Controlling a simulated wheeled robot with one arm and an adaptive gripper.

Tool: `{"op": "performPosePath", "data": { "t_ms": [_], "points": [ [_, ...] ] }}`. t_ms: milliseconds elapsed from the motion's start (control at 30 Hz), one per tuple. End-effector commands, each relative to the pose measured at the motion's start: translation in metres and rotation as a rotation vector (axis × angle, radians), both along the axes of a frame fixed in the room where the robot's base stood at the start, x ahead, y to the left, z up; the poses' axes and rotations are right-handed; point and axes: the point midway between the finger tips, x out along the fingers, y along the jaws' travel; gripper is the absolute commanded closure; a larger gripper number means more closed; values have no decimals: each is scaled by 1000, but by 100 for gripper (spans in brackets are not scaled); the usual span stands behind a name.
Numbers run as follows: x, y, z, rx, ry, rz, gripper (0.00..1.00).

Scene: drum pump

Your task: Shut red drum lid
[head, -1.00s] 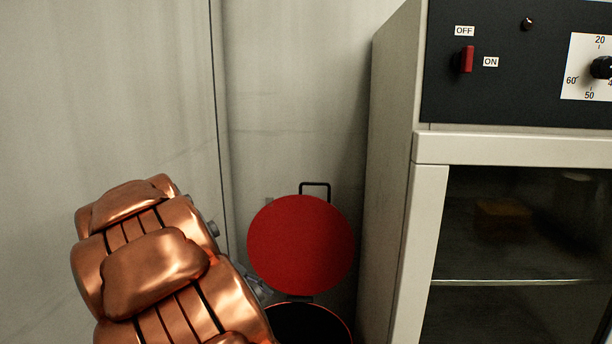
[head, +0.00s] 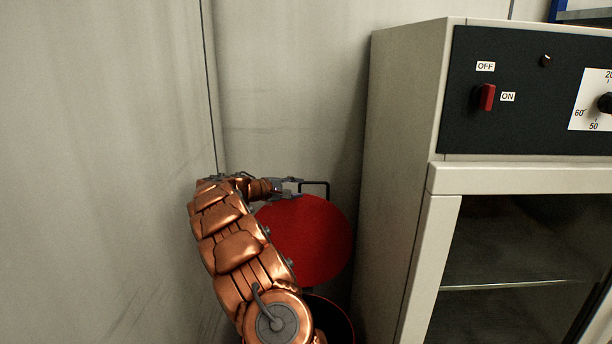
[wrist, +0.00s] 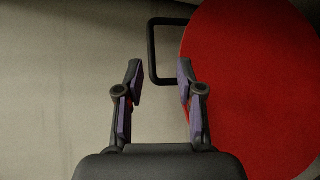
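The red drum lid (head: 312,238) stands upright, open, above the drum (head: 332,318) in the head view. It fills the right of the wrist view (wrist: 262,75). A dark loop handle (head: 327,185) sticks up from its top edge; in the wrist view the handle (wrist: 152,50) lies just ahead of the fingers. My gripper (head: 291,188) is open at the top of the lid, beside the handle. In the wrist view the gripper (wrist: 158,82) has its fingers apart with nothing clearly held; the handle's end shows between the tips. Most of the drum is hidden by my arm.
A grey cabinet (head: 400,150) with a dark control panel and glass door stands close to the right of the lid. Grey walls (head: 285,90) close off the back and left. Free room lies above the lid and to the left.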

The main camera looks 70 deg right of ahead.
Motion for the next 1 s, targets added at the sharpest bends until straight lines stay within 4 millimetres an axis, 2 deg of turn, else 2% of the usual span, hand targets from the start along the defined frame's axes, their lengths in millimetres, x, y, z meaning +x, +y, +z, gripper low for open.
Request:
{"op": "performPosePath", "data": {
  "t_ms": [100,433,1000],
  "points": [
    [0,-16,3,-19,7,11,63],
    [1,-32,-2,-27,13,28,63],
    [-22,-82,-15,-28,9,27,63]
  ]
}}
